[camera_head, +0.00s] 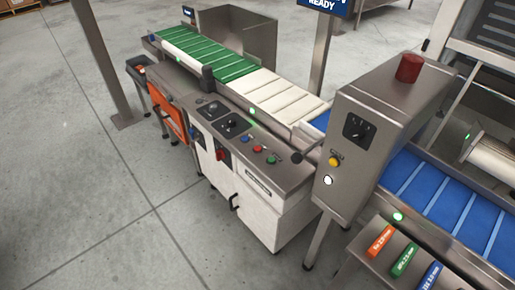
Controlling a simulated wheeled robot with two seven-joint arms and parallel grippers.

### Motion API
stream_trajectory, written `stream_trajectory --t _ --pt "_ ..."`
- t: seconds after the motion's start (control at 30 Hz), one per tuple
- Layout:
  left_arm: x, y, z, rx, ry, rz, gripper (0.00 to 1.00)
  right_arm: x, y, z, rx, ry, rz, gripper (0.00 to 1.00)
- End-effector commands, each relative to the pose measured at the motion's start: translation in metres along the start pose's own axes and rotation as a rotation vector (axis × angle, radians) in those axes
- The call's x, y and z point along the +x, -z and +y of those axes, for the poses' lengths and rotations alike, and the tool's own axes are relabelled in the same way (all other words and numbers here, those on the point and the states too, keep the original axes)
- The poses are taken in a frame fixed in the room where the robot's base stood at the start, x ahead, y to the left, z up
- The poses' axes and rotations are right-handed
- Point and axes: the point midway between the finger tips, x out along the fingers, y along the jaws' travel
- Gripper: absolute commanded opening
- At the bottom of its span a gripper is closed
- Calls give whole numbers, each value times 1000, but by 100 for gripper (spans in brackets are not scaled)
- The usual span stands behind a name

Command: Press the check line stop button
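A steel control panel (285,175) runs along the near side of the conveyor line. It carries a small red button (257,148) and a green button (272,160) side by side. A red switch (220,155) is on the white cabinet front below. No label readable here tells which one is the check line stop button. Neither of my grippers shows in this view.
A belt with green (222,57) and white sections leads to a blue belt (440,195). A red beacon (408,67) tops the housing. Coloured labelled blocks (404,260) lie at the lower right. An orange bin (167,108) stands left. The floor (75,190) at left is clear.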

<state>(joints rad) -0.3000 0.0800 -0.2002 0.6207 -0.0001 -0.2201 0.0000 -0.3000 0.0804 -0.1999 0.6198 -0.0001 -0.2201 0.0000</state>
Motion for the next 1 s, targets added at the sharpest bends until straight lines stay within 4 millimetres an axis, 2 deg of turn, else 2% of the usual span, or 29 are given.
stream_trajectory --t 0.07,0.5,1.0 --pt "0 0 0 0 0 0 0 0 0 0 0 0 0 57" --pt "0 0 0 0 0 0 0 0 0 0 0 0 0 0" --pt "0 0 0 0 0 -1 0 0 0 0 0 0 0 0"
